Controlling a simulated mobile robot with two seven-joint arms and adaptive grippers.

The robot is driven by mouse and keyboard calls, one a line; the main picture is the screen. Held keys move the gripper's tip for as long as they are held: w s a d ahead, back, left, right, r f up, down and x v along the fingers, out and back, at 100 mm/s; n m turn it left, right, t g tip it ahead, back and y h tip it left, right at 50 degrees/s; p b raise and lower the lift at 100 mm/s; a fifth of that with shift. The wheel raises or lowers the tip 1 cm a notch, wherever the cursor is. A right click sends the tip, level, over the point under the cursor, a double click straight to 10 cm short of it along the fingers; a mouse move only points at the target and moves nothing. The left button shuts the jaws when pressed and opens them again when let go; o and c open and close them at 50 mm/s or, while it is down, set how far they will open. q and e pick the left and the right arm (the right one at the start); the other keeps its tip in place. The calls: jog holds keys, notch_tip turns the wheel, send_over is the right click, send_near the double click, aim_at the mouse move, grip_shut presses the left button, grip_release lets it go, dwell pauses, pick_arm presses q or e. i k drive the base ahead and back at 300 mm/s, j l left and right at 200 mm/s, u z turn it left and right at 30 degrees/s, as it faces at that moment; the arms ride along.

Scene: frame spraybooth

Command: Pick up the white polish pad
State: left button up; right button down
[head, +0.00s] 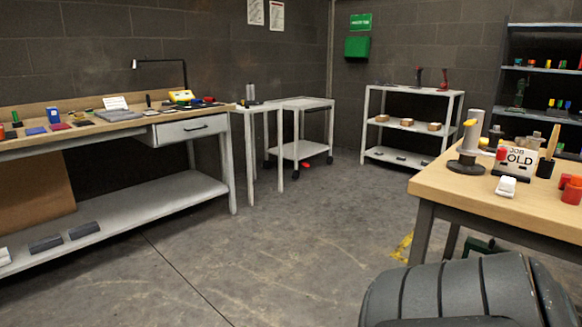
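A small white block-like item (506,187) lies near the front edge of the wooden table (470,196) at the right; it may be the white polish pad, but it is too small to be sure. Neither of my grippers is in view. A dark grey ribbed part at the bottom right, probably one of my arm links, stands in front of the table's lower area.
A workbench (60,132) with tools runs along the left. A trolley (300,148) and a white shelf (408,122) stand at the back. The middle floor (270,235) is clear.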

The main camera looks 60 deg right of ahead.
aim_at(504, 188)
jog(key=i+z, duration=0.1)
jog(key=z, duration=0.65)
jog(key=i+j+z, duration=0.1)
jog(key=z, duration=0.3)
jog(key=i+j+z, duration=0.1)
jog(key=z, duration=0.3)
